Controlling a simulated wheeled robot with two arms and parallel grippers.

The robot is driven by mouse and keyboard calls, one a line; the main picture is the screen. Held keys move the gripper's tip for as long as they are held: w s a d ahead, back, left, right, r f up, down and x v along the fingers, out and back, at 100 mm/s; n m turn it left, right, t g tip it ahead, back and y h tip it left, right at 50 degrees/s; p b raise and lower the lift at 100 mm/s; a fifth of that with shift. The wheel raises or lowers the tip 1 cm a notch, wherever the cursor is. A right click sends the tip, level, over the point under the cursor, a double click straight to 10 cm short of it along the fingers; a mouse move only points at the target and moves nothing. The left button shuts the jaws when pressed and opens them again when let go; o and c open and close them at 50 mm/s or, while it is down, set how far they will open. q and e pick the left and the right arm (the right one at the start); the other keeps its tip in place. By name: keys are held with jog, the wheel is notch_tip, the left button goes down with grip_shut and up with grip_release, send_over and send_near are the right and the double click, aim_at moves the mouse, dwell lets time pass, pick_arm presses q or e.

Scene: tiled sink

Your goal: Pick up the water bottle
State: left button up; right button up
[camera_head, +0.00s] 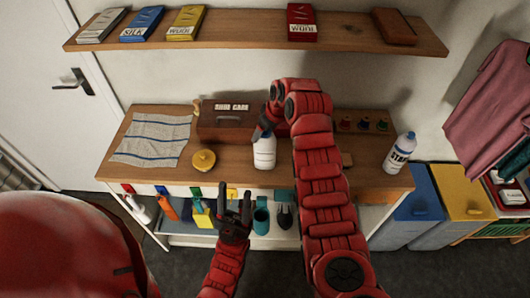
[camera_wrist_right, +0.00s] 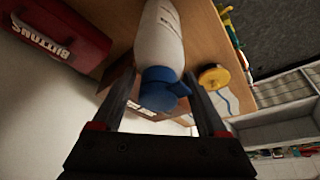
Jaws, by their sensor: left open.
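A white bottle (camera_head: 264,153) stands upright near the front edge of the wooden tabletop (camera_head: 225,172). In the right wrist view the same bottle (camera_wrist_right: 160,38) shows a blue cap. My right gripper (camera_head: 264,128) is at the bottle's top and hides the cap in the head view. In the wrist view its fingers lie on both sides of the bottle, very close to it; whether they press on it is unclear. My left gripper (camera_head: 236,196) is open and empty, lower and in front of the table.
A brown shoe care box (camera_head: 222,124) stands behind the bottle, a yellow round item (camera_head: 204,160) to its left. A striped cloth (camera_head: 152,139) lies further left. A labelled bottle (camera_head: 400,152) stands at the right end. A shelf (camera_head: 250,33) with boxes hangs above.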

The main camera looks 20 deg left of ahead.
grip_shut()
jog(key=shift+s, duration=0.1)
